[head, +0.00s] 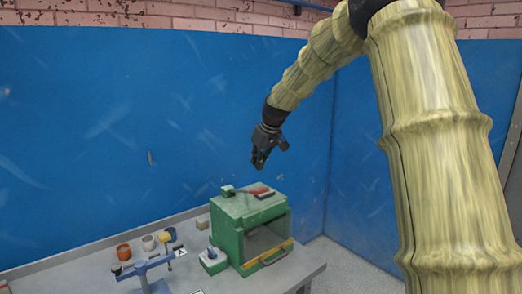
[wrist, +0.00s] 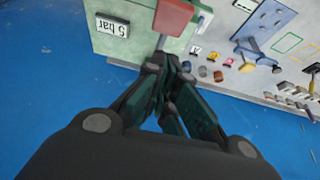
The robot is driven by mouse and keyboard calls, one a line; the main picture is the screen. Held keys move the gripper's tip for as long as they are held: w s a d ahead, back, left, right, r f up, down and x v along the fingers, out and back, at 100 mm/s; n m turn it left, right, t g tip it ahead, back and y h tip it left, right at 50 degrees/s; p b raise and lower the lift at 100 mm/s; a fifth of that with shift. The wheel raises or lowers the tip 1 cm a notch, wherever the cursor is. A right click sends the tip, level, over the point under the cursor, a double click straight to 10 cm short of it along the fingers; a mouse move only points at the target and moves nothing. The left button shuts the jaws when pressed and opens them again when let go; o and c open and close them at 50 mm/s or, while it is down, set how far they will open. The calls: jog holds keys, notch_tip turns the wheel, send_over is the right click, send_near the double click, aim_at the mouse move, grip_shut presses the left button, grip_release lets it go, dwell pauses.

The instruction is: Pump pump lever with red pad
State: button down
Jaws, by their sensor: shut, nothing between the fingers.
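The pump is a green box (head: 236,211) on the grey bench. Its lever lies along the top, with a red pad (head: 262,192). In the wrist view the red pad (wrist: 173,16) is at the top edge, just beyond my fingertips, with a short grey piece of the lever below it. My gripper (head: 259,163) is shut and empty, pointing down above the box top, with a visible gap to the pad. The wrist view shows my closed fingers (wrist: 163,65) partly covering the area below the pad.
On the bench (head: 185,268) are an orange cup (head: 124,252), a blue stand (head: 150,265) and several small items. A blue wall (head: 120,130) stands behind; the air around my gripper is clear.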

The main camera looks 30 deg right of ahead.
jog(key=p, duration=0.3)
send_over(258, 188)
notch_tip(258, 188, down, 5)
jog(key=shift+a, duration=0.15)
jog(key=shift+s+f, duration=0.3)
jog(key=shift+f, duration=0.6)
